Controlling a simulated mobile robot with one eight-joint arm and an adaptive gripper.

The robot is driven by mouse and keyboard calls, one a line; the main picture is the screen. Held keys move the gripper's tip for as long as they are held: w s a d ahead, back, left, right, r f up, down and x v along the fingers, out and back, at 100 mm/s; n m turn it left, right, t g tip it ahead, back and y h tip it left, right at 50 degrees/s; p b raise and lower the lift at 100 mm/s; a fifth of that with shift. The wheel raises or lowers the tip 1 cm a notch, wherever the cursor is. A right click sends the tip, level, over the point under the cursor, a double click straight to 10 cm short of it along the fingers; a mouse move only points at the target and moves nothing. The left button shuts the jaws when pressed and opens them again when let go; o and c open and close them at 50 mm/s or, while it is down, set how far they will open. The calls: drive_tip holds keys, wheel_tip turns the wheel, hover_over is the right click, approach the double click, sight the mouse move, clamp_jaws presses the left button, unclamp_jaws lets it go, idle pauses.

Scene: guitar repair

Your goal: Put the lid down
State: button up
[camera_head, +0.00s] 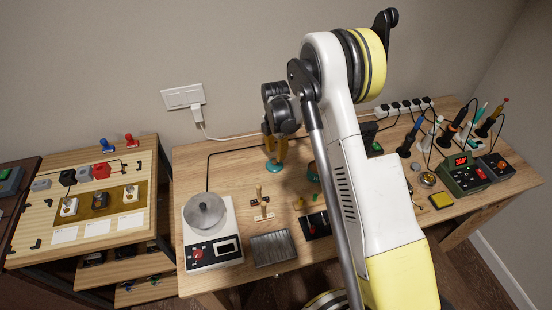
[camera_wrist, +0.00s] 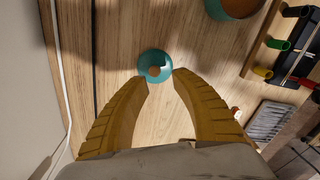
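The lid is a small round teal disc with a brown knob. In the wrist view the lid (camera_wrist: 154,58) lies just beyond my fingertips, with its knob towards the camera. In the head view the lid (camera_head: 274,168) appears flat on the wooden bench, right under my gripper. My gripper (camera_wrist: 161,80) has two tan ridged fingers spread apart, with clear space between them and the knob. The fingertips overlap the lid's near edge in the picture; whether they touch it I cannot tell. In the head view my gripper (camera_head: 275,158) points down.
A teal bowl (camera_wrist: 236,8) stands near the lid, partly cut off. A white hotplate (camera_head: 212,250) with a metal disc, a small wooden stand (camera_head: 263,207) and a ridged grey plate (camera_head: 273,248) are nearby. A cable runs behind. Bare bench surrounds the lid.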

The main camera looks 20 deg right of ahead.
wheel_tip(320, 180, up, 6)
drive_tip(key=p, duration=0.1)
wheel_tip(320, 180, up, 10)
drive_tip(key=r+m+t, duration=0.1)
drive_tip(key=m, duration=0.3)
hover_over(276, 162)
drive_tip(key=s, duration=0.4)
drive_tip(key=s+r+m+t, duration=0.2)
drive_tip(key=s+r+m, duration=0.4)
drive_tip(key=s+r, duration=0.3)
drive_tip(key=s+r+m+t, duration=0.4)
drive_tip(key=s+m, duration=0.8)
drive_tip(key=s, duration=0.5)
drive_tip(key=shift+r, duration=0.2)
